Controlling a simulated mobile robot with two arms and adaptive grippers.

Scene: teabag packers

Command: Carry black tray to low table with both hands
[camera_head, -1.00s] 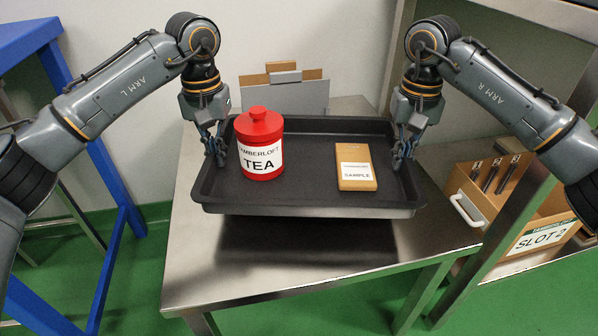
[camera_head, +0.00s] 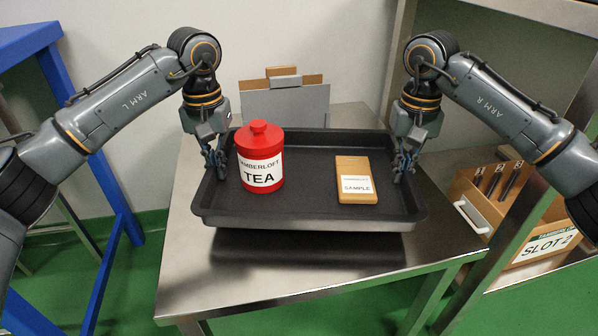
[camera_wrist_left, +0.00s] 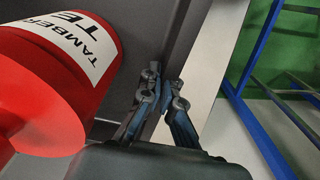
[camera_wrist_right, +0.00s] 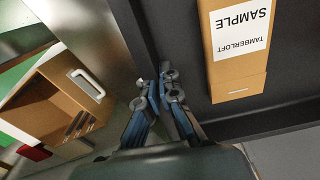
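The black tray (camera_head: 310,205) is level over a steel table (camera_head: 250,290), with a dark shadow under its front edge; whether it touches the table is hard to tell. On it stand a red tea canister (camera_head: 262,140) at the left and a tan sample box (camera_head: 355,165) at the right. My left gripper (camera_head: 216,165) is shut on the tray's left rim; the left wrist view shows its fingers (camera_wrist_left: 160,100) pinching the rim. My right gripper (camera_head: 404,165) is shut on the right rim, its fingers (camera_wrist_right: 165,100) close together there.
A grey and tan file holder (camera_head: 285,100) stands behind the tray against the wall. A steel shelf post is right of the table, with a wooden SLOT 2 crate (camera_head: 545,215) beyond. A blue frame (camera_head: 100,290) stands left. The table front is clear.

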